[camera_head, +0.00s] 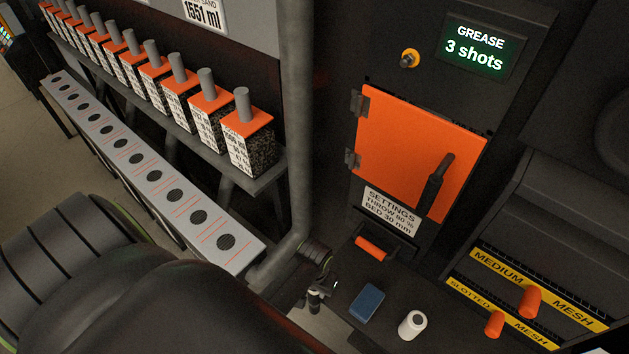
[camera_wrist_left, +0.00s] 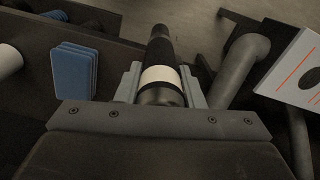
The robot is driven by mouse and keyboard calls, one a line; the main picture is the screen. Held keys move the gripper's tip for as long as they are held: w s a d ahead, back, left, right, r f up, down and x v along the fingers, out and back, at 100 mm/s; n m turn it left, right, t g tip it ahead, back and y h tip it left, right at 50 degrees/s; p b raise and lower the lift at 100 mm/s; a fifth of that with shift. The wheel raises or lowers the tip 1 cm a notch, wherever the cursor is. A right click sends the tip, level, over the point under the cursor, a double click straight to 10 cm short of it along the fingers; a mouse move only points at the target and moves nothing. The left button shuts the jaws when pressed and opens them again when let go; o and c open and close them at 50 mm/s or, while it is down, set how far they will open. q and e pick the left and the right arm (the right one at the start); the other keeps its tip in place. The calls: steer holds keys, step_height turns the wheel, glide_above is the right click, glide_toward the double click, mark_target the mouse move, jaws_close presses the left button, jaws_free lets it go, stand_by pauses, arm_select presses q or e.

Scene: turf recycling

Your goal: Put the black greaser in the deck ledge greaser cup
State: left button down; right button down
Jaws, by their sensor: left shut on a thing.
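My left gripper (camera_wrist_left: 160,86) is shut on the black greaser (camera_wrist_left: 161,52), a dark tapered cylinder with a cream band. The greaser points away from the wrist between the two grey fingers. In the head view, the greaser (camera_head: 314,301) shows small and dark at the end of my left arm, by the left end of the dark deck ledge (camera_head: 345,279). Whether it touches anything there is unclear. I cannot make out the greaser cup for certain in either view. My right gripper is out of view.
A blue block (camera_head: 367,302) and a white cylinder (camera_head: 412,325) stand on the ledge right of the greaser. A grey pipe (camera_head: 297,130) comes down close by. An orange door (camera_head: 415,150) and orange handle (camera_head: 372,248) are behind. Orange-topped cartridges (camera_head: 248,140) line a shelf at left.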

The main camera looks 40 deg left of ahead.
arm_select(q)
steer(key=c, duration=1.4)
jaws_free()
steer(key=shift+f, duration=0.1)
steer(key=o, duration=0.4)
steer(key=shift+o, duration=0.2)
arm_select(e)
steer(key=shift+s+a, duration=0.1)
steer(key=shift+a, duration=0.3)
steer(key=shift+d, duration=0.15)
arm_select(q)
steer(key=shift+r, duration=0.35)
step_height(320, 180, up, 12)
steer(key=shift+f+b, duration=0.2)
steer(key=shift+b, duration=0.7)
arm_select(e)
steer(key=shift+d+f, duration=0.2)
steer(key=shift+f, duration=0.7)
arm_select(q)
steer(key=shift+s, duration=0.1)
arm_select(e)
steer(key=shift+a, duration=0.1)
